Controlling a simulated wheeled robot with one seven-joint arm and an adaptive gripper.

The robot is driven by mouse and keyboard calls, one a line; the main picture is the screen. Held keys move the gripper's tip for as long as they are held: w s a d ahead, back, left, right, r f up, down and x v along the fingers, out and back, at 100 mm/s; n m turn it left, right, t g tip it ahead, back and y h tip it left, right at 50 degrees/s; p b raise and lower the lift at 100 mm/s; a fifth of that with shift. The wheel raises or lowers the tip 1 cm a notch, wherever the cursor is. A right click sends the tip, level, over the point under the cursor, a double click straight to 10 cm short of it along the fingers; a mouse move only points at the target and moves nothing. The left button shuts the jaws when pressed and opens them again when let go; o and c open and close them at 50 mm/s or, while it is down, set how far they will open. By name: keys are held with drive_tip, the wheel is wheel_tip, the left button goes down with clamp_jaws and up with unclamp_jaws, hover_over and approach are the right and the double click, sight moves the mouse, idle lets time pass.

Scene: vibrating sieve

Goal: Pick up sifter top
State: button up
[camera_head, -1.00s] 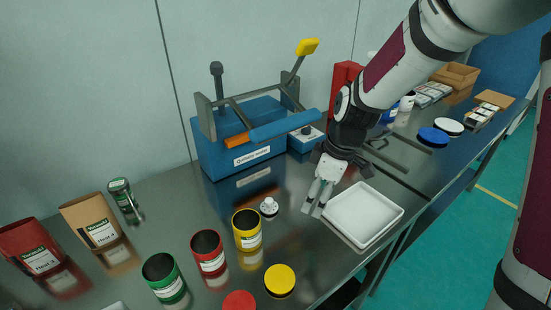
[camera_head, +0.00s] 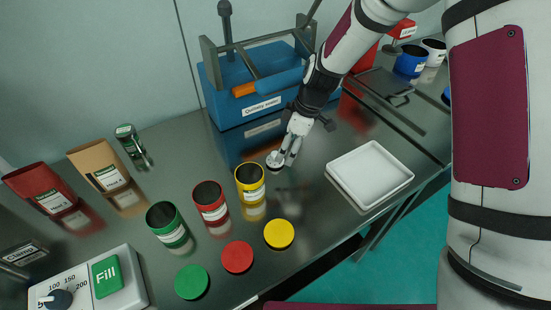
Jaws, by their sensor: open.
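The likely sifter top is a small white knobbed piece (camera_head: 274,160) standing on the steel table, just right of the yellow can. My gripper (camera_head: 285,160) is open and low over the table at this piece. Its fingers are at the right side of the piece and partly overlap it in the picture. I cannot tell whether they touch it or whether it lies between the fingers.
Yellow (camera_head: 250,184), red (camera_head: 210,203) and green (camera_head: 167,225) open cans stand left, with their lids in front. A white tray (camera_head: 400,185) lies right. A Fill control box (camera_head: 125,290) is front left.

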sight(276, 153)
drive_tip(key=shift+w+a, duration=0.2)
drive_tip(key=shift+a, duration=1)
drive_tip(key=shift+x, duration=2.55)
drive_tip(key=c, duration=0.8)
